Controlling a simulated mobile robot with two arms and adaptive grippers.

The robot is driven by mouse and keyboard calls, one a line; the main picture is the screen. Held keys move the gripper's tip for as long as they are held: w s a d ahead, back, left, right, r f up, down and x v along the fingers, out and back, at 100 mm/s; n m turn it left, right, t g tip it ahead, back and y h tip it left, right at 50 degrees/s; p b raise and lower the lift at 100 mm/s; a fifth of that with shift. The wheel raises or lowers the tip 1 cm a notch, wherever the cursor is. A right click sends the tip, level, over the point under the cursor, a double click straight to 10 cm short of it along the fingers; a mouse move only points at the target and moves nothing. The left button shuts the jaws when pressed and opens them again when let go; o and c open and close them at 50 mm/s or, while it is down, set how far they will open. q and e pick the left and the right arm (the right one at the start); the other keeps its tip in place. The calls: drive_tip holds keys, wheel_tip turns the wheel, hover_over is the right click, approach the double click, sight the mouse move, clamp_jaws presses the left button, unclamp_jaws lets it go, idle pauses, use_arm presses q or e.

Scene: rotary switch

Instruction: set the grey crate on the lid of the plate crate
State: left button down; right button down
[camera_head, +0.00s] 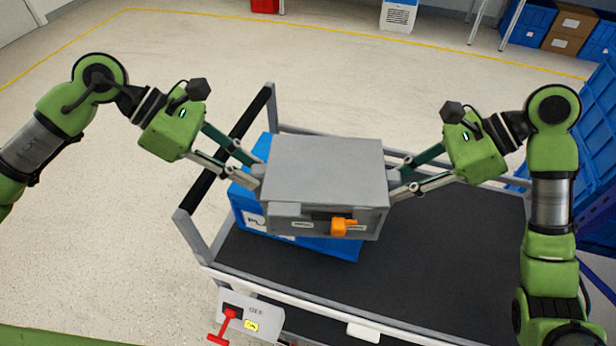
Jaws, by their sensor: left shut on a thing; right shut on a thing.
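The grey crate covers most of the blue crate's lid. I cannot tell whether the two touch.
The cart (450,250) has a dark top with free room to the right, and a raised handle (195,200) at its left end. A red lever switch (228,318) sits on the cart's front. Blue bins (528,22) and cardboard boxes (572,25) stand at the back right.

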use_arm(q)
drive_tip(key=shift+s+d+f+b, duration=0.15)
drive_tip(key=shift+d+f+b, duration=0.25)
drive_tip(key=shift+f+b, duration=0.05)
use_arm(e)
drive_tip(key=shift+a+f, duration=0.35)
drive_tip(key=shift+f, duration=0.15)
use_arm(q)
drive_tip(key=c, duration=1.8)
unclamp_jaws()
use_arm(e)
drive_tip(key=c, duration=1.8)
unclamp_jaws()
use_arm(q)
drive_tip(key=shift+o, duration=0.2)
drive_tip(key=shift+a, duration=0.15)
use_arm(e)
drive_tip(key=shift+o, duration=0.2)
drive_tip(key=shift+d, duration=0.1)
use_arm(q)
drive_tip(key=shift+a, duration=0.1)
use_arm(e)
drive_tip(key=shift+d, duration=0.1)
drive_tip(key=shift+d+r, duration=0.1)
drive_tip(key=shift+d, duration=0.05)
use_arm(q)
drive_tip(key=v, duration=1.2)
use_arm(e)
drive_tip(key=v, duration=1.1)
drive_tip(key=shift+d+r, duration=0.25)
